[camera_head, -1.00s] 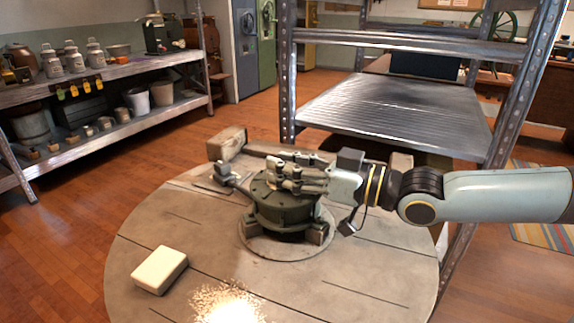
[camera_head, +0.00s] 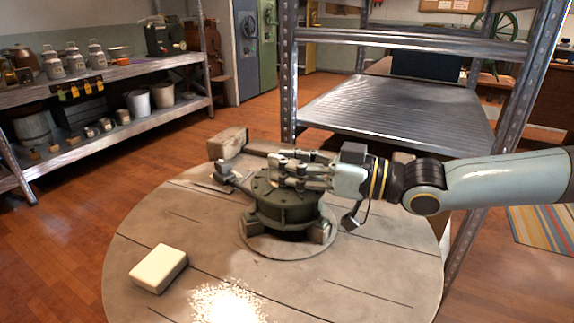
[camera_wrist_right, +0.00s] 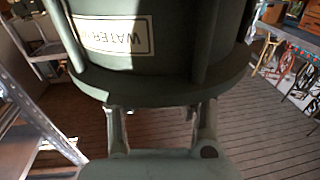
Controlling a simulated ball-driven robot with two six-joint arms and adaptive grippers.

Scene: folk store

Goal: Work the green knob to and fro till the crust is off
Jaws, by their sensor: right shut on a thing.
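A dark green round fixture (camera_head: 285,212) stands on a round plate on the wooden round table (camera_head: 170,215). Its top, where the green knob sits, is mostly hidden by my right gripper (camera_head: 284,170). That gripper comes in from the right and is shut on the knob. In the right wrist view the dark green body (camera_wrist_right: 165,70) fills the upper middle, with a label reading "WATER". The fingers of my right gripper (camera_wrist_right: 162,125) reach to its lower rim. I cannot make out any crust. My left gripper is not in view.
A cream block (camera_head: 158,269) lies at the table's front left, beside a bright patch of pale specks (camera_head: 228,302). A metal shelf rack (camera_head: 395,112) stands behind. The table's front right is clear.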

